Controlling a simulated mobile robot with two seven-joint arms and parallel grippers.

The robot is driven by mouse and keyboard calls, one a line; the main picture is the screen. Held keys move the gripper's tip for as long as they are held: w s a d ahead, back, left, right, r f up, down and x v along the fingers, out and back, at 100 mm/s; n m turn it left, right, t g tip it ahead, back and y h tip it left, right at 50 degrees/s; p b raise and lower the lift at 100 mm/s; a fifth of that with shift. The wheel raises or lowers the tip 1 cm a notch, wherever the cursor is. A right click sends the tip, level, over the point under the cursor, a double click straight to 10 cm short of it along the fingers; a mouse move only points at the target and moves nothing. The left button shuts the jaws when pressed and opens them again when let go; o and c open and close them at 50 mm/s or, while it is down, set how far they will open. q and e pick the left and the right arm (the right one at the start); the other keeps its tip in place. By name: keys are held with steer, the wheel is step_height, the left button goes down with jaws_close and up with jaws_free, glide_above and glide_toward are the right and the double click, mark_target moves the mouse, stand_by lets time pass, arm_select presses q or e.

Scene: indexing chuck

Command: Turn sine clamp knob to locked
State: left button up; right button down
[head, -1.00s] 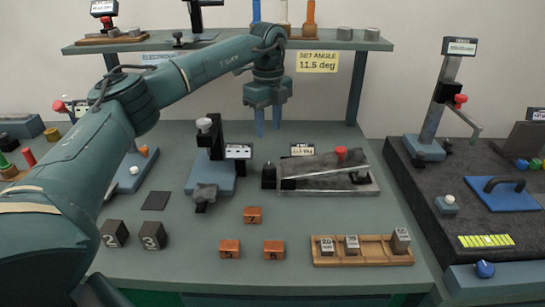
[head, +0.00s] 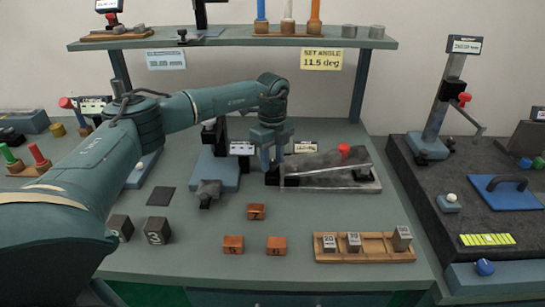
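A sine plate (head: 325,172) with a tilted top lies on the bench right of centre. A red knob (head: 343,149) stands on its upper right part; I take this to be the sine clamp knob. My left gripper (head: 271,163) points down at the left end of the sine plate, well left of the knob. Its two fingers look apart with nothing visible between them. Whether they touch the plate's dark end block is unclear. My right gripper is not in view.
A small display (head: 305,147) stands behind the plate. A blue-based fixture (head: 214,172) is left of the gripper, partly behind my arm. Orange blocks (head: 256,212) and a wooden tray (head: 365,257) with weights lie in front. A shelf (head: 230,43) spans the back.

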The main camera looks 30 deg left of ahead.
arm_select(q)
steer(key=c, duration=0.6)
